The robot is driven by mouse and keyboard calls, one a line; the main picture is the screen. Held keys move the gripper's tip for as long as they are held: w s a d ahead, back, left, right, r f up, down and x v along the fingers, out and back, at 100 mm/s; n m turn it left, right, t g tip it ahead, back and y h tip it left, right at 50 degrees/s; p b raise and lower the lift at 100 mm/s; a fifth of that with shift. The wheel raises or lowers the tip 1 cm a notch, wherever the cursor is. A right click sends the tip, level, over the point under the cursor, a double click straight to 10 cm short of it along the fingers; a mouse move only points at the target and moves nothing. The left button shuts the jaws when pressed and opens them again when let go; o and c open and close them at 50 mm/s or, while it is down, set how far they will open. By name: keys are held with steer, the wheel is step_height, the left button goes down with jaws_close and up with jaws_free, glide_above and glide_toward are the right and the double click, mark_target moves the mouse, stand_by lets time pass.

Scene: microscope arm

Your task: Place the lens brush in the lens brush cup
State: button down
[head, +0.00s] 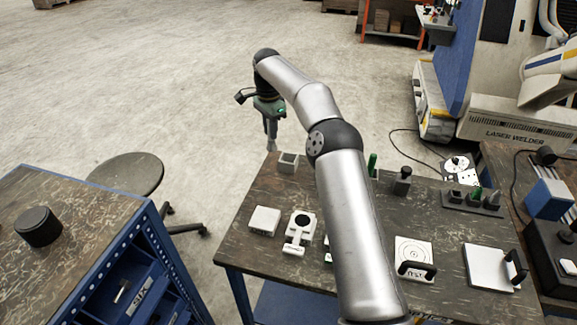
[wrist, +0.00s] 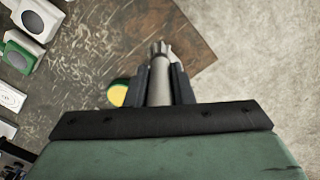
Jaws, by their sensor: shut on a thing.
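My gripper (head: 271,136) hangs beyond the far left corner of the main table. In the wrist view its two dark fingers (wrist: 161,76) are shut on a grey, tapered, handle-like thing, which I take to be the lens brush (wrist: 159,84). Its narrower end points away from the wrist camera. In the head view the brush is too small to make out apart from the fingers. A small square grey holder with a dark top (head: 288,161), possibly the lens brush cup, stands at the table's far left edge, slightly right of and below the gripper in the picture.
The worn table (head: 240,247) holds a white block (head: 264,221), a white stand (head: 298,236), a white plate with rings (head: 414,252) and a dark holder strip (head: 470,203). My arm hides the table's middle. A yellow-green round thing (wrist: 118,93) shows beside the fingers.

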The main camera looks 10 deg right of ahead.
steer(key=w+d+f+m+p, duration=0.1)
steer(key=w+d+m, duration=0.2)
steer(key=d+m, duration=0.3)
steer(key=shift+f+m, duration=0.35)
steer(key=shift+m, duration=0.95)
steer(key=shift+d, duration=0.1)
steer(key=shift+f+b, duration=0.3)
steer(key=shift+f, duration=4.5)
